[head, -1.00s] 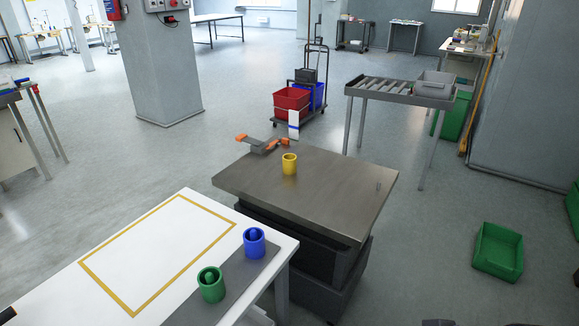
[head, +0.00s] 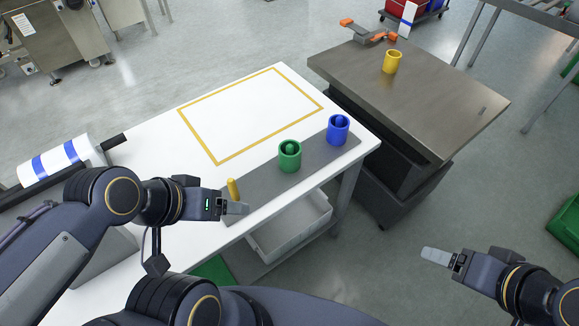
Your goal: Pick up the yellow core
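The yellow core (head: 392,63) is a short hollow cylinder standing upright on the brown-grey metal table (head: 440,100) at the upper right. My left gripper (head: 238,208) is over the near edge of the white table, close to a yellow peg (head: 233,189), far from the core. My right gripper (head: 436,257) is in front of the metal table over the floor, also well away from the core. Each gripper's fingers show as one grey block, so I cannot tell whether they are open. I see nothing held in either.
A green core (head: 289,156) and a blue core (head: 337,130) stand on a grey strip on the white table (head: 160,150). An orange-handled tool (head: 365,33) lies at the metal table's far edge. A gap separates the two tables. A green bin (head: 567,222) is at the right.

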